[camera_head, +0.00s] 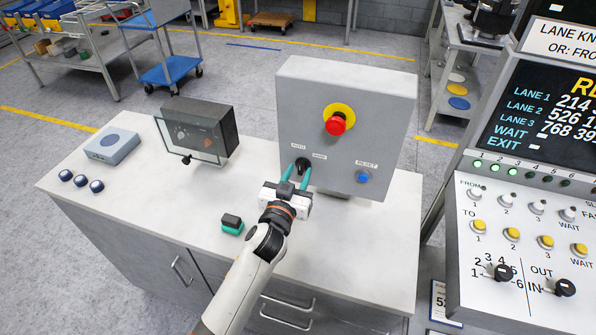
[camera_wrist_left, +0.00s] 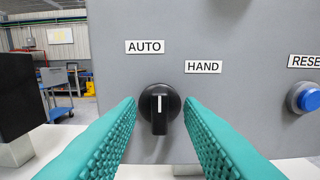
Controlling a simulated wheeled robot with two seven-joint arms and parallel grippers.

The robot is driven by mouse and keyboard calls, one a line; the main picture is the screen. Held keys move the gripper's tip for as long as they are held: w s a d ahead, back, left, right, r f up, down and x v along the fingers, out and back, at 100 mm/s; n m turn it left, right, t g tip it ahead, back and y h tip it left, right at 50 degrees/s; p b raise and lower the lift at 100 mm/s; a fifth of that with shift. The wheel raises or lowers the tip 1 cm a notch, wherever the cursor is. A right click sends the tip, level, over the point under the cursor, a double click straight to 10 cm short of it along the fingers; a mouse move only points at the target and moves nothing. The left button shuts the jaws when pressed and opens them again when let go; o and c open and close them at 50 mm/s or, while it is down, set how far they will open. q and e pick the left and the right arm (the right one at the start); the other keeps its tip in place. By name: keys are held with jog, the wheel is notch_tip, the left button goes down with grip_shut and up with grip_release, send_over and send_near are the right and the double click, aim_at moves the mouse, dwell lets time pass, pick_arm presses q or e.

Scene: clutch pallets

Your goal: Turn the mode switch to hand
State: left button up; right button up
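The mode switch (camera_head: 302,164) is a black knob on the front of the grey control box (camera_head: 348,95). In the left wrist view the knob (camera_wrist_left: 159,108) has a white line standing about upright. The AUTO label (camera_wrist_left: 144,47) is above and left of it, the HAND label (camera_wrist_left: 203,67) above and right. My left gripper (camera_head: 295,174) is open, its teal fingers on either side of the knob with visible gaps in the wrist view. I cannot tell whether the fingertips reach past the knob's face. My right gripper is not in view.
The box also carries a red emergency button (camera_head: 336,122) and a blue RESET button (camera_head: 362,177). A dark meter box (camera_head: 198,128), a grey-blue device (camera_head: 112,146) and a small green-black block (camera_head: 232,224) are on the white bench top (camera_head: 180,215). A display console (camera_head: 540,200) stands at right.

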pick_arm(q)
jog(key=shift+w+d, duration=0.1)
jog(key=shift+w, duration=0.2)
grip_shut()
